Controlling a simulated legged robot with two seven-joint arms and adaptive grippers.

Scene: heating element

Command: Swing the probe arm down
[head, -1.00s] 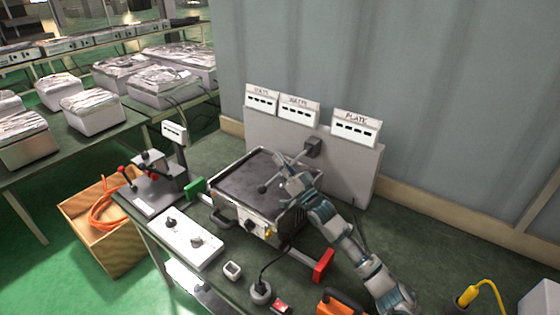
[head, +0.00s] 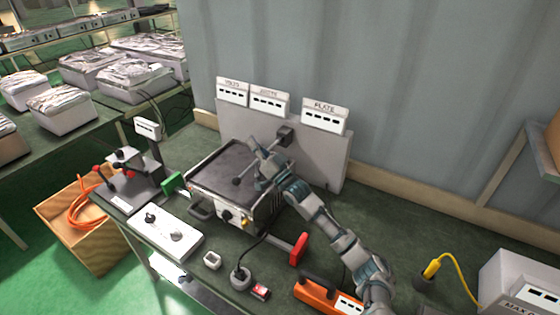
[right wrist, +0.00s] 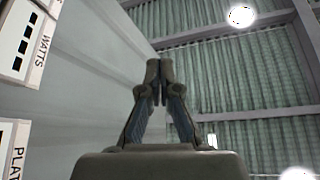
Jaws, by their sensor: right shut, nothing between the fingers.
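The probe arm (head: 241,177) is a dark rod with a round knob at its lower left end. It slants over the flat dark top of the heating unit (head: 222,165) from a dark pivot block (head: 286,136) on the grey back panel. I cannot tell whether the knob touches the plate. My right gripper (head: 257,149) is shut and empty, above the plate and close beside the rod; contact is unclear. In the right wrist view the shut fingers (right wrist: 155,70) point up with nothing between them. My left gripper is not in view.
Labelled displays, including the plate display (head: 325,116), top the back panel (head: 325,160).

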